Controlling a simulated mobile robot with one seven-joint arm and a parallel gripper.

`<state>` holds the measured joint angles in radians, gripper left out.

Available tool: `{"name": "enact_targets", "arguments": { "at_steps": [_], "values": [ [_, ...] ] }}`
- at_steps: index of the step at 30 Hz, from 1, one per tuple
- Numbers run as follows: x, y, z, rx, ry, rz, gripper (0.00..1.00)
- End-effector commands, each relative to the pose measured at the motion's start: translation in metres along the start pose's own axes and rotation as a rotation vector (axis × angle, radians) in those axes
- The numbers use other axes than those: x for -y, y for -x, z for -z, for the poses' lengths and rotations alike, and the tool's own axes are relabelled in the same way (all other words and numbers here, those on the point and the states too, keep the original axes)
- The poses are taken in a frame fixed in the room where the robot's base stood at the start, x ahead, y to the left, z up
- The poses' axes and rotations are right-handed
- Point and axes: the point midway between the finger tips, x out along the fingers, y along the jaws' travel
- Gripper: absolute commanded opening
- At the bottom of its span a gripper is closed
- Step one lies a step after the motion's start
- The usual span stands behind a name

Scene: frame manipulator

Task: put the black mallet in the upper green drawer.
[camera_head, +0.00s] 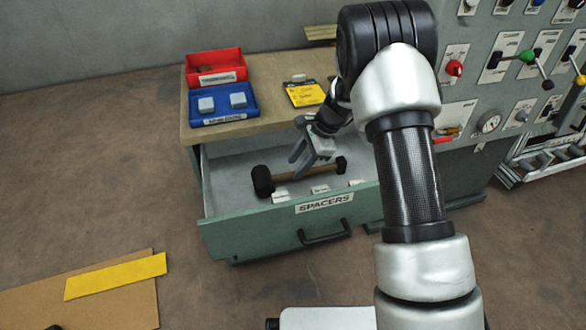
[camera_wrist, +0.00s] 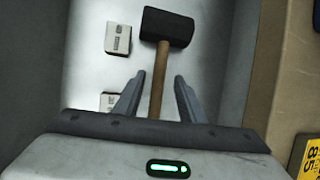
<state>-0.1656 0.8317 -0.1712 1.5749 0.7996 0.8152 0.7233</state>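The black mallet (camera_head: 263,181) has a dark head and a brown wooden handle. It lies inside the open green drawer (camera_head: 222,233) labelled SPACERS, with its head toward the left. My gripper (camera_head: 310,158) is over the drawer at the mallet's handle. In the wrist view my gripper (camera_wrist: 159,80) is open, with the handle running between its two fingers and a visible gap on each side. The mallet's head (camera_wrist: 167,27) is beyond the fingertips there. The handle's near end is hidden behind the gripper body in the wrist view.
Small white labelled blocks (camera_head: 280,196) lie in the drawer. On the wooden top (camera_head: 200,133) above it stand a red bin (camera_head: 214,66), a blue tray (camera_head: 222,104) and a yellow card (camera_head: 305,94). A control panel (camera_head: 500,70) with levers stands at right. The floor at left is mostly clear.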

Motion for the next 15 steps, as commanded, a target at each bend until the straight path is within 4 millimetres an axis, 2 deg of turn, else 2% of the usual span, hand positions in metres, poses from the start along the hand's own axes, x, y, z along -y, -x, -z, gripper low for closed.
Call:
{"name": "enact_targets", "arguments": {
  "at_steps": [1,6,10,15],
  "values": [
    [0.002,0.017,-0.001,-0.001,-0.001,0.003,0.37],
    [0.001,0.051,-0.001,-0.001,0.0,0.002,0.37],
    [0.0,0.07,0.0,0.0,0.0,0.001,0.37],
    [0.0,0.081,0.0,0.0,0.0,0.0,0.37]
  ]
}}
